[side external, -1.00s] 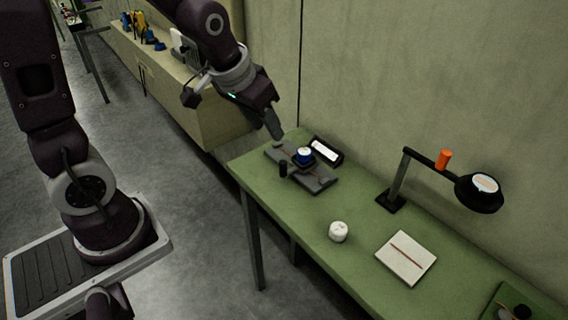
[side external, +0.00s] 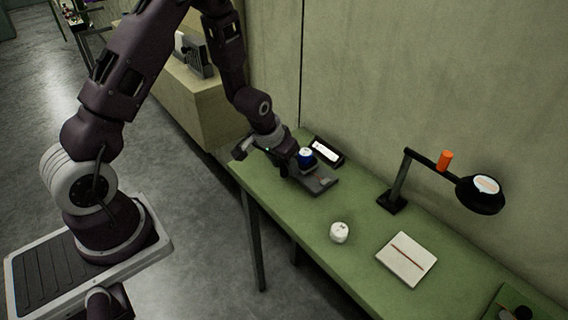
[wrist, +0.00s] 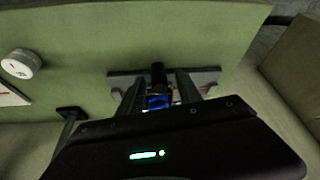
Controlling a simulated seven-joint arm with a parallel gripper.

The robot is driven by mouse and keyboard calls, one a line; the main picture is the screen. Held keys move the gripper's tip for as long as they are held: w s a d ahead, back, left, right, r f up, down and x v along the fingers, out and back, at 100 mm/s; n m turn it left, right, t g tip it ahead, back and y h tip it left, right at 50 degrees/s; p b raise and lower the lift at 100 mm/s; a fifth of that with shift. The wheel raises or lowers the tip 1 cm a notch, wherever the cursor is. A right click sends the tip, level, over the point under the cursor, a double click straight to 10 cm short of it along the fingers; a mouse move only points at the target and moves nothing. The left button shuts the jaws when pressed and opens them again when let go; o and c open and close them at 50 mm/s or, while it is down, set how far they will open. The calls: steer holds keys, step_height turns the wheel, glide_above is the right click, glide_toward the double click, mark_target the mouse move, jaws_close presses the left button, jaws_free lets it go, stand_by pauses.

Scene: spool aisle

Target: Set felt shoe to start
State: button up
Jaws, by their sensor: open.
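A grey slider base (side external: 322,180) lies on the green table, partly hidden by my gripper. A blue part with a pale top (side external: 306,154), perhaps the felt shoe or its load, sits on it. In the wrist view the base (wrist: 208,75) runs crosswise, and the blue part (wrist: 158,102) shows low between my fingers. A black upright knob (wrist: 158,74) stands between the fingers too. My gripper (wrist: 160,82) is open, with a finger on either side of the knob. Contact cannot be made out. In the side view my gripper (side external: 296,168) is down at the base.
A black tray with a white label (side external: 325,151) lies behind the base. The table between base and container is clear.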

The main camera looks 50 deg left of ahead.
jaws_close()
stand_by(1.3)
